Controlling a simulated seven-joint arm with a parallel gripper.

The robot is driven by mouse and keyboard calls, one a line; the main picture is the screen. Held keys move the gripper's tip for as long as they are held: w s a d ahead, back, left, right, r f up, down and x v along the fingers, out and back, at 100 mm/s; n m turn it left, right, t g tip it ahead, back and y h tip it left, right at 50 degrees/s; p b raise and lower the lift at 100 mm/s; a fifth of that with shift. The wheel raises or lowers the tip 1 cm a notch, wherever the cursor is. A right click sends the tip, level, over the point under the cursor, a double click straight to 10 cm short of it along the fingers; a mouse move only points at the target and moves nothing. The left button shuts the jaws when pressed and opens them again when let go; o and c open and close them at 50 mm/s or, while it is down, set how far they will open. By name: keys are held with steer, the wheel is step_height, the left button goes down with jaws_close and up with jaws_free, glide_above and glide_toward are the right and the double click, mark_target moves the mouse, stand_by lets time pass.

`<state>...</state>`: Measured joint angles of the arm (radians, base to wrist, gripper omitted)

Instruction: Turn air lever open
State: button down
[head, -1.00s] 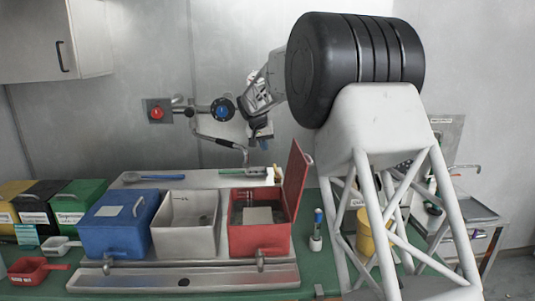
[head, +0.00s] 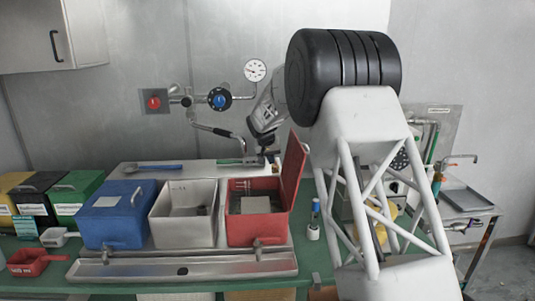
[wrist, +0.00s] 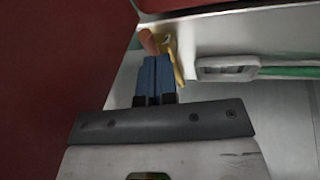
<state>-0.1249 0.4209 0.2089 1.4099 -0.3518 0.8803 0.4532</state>
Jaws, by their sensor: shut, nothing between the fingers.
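On the back wall a red knob (head: 153,101) and a blue-centred round valve (head: 220,99) sit on a pipe. A bent metal arm with a dark grip (head: 215,130) hangs below them. I cannot tell for sure which of these is the air lever. My gripper (head: 270,157) is low, right of the bent arm and apart from the valve, behind the red box's raised lid. In the wrist view its blue fingers (wrist: 157,64) are shut and empty, close to a small yellow piece (wrist: 177,62) and a brownish-orange piece (wrist: 147,40).
The red box (head: 256,229) has its lid (head: 294,168) raised beside my gripper. A white box (head: 185,230) and a blue box (head: 116,222) stand left of it. A green-handled tool (head: 232,161) lies on the shelf behind. A round gauge (head: 255,70) hangs on the wall.

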steer(key=shift+d+f, duration=0.25)
steer(key=shift+f, duration=0.05)
